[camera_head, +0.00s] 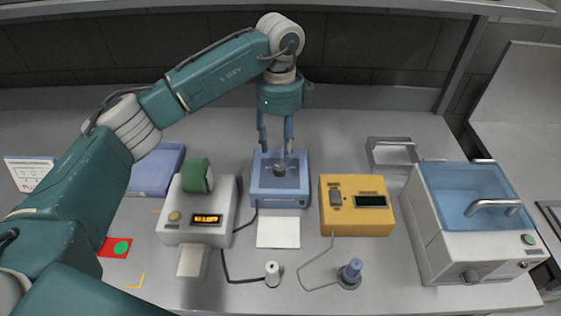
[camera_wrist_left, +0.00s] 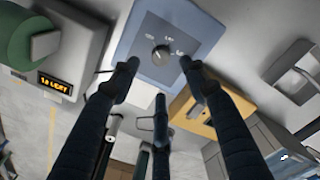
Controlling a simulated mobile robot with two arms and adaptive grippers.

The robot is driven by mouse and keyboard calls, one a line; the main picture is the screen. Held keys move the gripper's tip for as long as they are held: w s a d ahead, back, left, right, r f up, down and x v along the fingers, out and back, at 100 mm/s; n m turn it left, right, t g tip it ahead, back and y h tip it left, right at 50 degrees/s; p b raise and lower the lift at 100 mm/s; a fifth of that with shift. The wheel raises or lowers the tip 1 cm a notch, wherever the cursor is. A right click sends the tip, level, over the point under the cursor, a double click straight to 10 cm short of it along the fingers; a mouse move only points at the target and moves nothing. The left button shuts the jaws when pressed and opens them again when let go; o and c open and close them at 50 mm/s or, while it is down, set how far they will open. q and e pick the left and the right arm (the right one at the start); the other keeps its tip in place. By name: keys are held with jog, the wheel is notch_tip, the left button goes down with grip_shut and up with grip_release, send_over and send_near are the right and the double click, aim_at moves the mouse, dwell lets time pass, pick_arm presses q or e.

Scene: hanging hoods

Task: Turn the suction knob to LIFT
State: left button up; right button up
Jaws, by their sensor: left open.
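The suction knob (camera_head: 279,170) is a small dark round knob on the sloped panel of a blue box (camera_head: 261,196) at the middle of the bench. In the left wrist view the knob (camera_wrist_left: 160,54) sits in a grey panel with small labels to its left, above and right. The labels are too small to read surely, and I cannot tell which one the knob points at. My left gripper (camera_head: 276,150) reaches down over the box, its fingers spread around and above the knob. In the left wrist view the fingers (camera_wrist_left: 160,66) are open and empty. My right gripper is not in view.
A white device with a green roll (camera_head: 198,176) stands left of the box, a yellow box (camera_head: 378,217) right. A white machine with a blue lid (camera_head: 460,240) is further right.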

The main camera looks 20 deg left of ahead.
aim_at(280, 167)
pick_arm(q)
notch_tip(280, 167, down, 6)
jog(key=shift+f+p, duration=0.1)
jog(key=shift+p, duration=0.7)
jog(key=shift+w+f, duration=0.1)
jog(key=shift+f, duration=0.75)
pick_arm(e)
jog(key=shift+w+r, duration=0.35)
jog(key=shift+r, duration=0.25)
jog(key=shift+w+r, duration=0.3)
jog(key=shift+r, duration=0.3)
pick_arm(q)
jog(key=shift+c, duration=0.6)
grip_shut()
